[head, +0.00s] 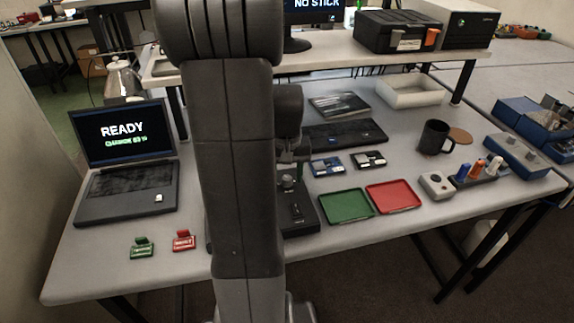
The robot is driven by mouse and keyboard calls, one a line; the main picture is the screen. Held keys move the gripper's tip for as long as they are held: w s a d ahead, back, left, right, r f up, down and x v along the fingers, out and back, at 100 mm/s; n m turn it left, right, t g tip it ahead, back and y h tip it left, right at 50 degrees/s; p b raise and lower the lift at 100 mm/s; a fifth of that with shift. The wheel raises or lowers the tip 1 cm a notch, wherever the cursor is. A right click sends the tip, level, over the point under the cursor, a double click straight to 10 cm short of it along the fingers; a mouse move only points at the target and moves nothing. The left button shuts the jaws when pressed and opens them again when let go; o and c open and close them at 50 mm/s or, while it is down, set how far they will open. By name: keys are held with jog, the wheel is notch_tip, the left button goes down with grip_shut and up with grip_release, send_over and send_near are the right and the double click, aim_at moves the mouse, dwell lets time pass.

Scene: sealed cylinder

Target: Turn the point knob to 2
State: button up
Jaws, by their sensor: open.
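A dark control box (303,222) sits on the table just right of my arm. A small round knob (288,183) shows on its far part, and a small lever-like part (297,211) on its nearer part. The left side of the box is hidden behind my arm. I cannot read any numbers or tell where the knob points. My gripper (290,165) is small and partly hidden by my arm. It hangs open just above the far part of the box, close to the knob. I cannot tell whether it touches the knob.
Green (346,206) and red (394,197) trays lie right of the box. A grey button box (436,186), a black mug (434,138) and a blue box with knobs (516,156) stand further right. A laptop (126,165) is at left. A raised shelf (340,55) runs behind.

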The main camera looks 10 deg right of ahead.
aim_at(287, 177)
notch_tip(287, 177, up, 14)
jog(key=shift+f, duration=0.15)
dwell(0.4)
notch_tip(287, 177, down, 14)
dwell(0.6)
